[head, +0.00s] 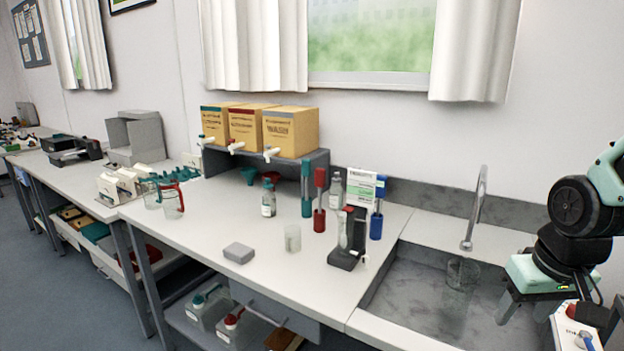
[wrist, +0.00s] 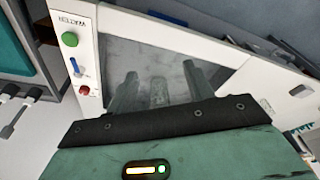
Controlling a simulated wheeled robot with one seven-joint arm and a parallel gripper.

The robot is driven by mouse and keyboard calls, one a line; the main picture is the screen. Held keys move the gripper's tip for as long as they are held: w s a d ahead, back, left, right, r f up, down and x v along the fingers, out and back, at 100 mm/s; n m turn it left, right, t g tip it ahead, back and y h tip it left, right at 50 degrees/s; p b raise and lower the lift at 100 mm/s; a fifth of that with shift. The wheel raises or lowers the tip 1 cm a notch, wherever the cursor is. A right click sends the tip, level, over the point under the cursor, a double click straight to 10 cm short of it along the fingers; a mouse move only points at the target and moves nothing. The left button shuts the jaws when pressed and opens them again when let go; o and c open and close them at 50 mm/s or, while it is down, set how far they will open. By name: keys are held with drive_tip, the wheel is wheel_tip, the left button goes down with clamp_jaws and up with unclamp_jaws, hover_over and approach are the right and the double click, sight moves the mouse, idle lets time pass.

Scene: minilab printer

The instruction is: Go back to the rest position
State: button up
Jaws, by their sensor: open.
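My gripper (head: 533,308) hangs at the right of the head view, fingers pointing down, over the right side of the sink. Its two fingers are apart, and I see nothing held between them.
A white device (head: 573,330) stands close below and right of my gripper. The sink (head: 400,290) holds a clear beaker (head: 462,272), beside a tall tap (head: 474,215). Bottles and a black stand (head: 345,258) crowd the bench left of it. The bench front is mostly clear.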

drive_tip(key=s+a+r+n+g, duration=0.1)
drive_tip(key=s+a+n+g, duration=0.1)
drive_tip(key=s+a+n, duration=0.6)
drive_tip(key=s+a, duration=0.7)
drive_tip(key=a, duration=0.4)
drive_tip(key=shift+s+r+y, duration=0.25)
drive_tip(key=shift+s+y, duration=0.05)
drive_tip(key=shift+s, duration=0.1)
